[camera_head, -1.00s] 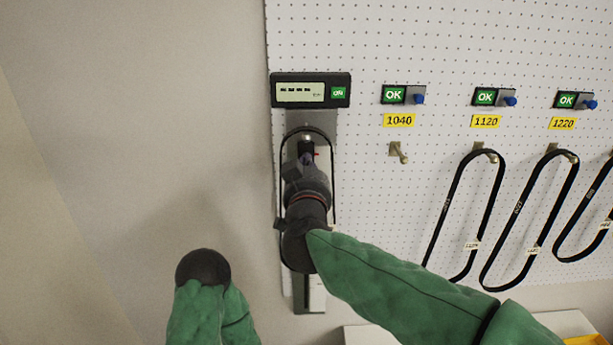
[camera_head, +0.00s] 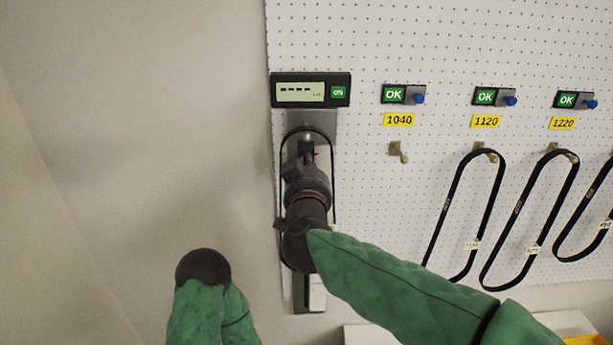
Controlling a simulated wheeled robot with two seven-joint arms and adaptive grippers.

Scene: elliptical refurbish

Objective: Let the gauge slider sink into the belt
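The belt gauge (camera_head: 312,124) is a tall metal plate on the pegboard, with a display box (camera_head: 311,90) above it showing dashes. A black belt (camera_head: 334,165) hangs as a long loop around the gauge's top pin. My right gripper (camera_head: 304,160) is in front of the gauge, inside the belt's outline, pointing at the board. Its fingers and the gauge slider are mostly hidden behind the wrist, so I cannot tell whether it grips the slider.
The hook under the 1040 label (camera_head: 399,120) is empty (camera_head: 397,150). Belts hang under the 1120 (camera_head: 486,121) and 1220 (camera_head: 563,124) labels, with another at the right edge. Green OK boxes with blue knobs sit above. A white surface (camera_head: 570,323) and a yellow edge show at bottom right.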

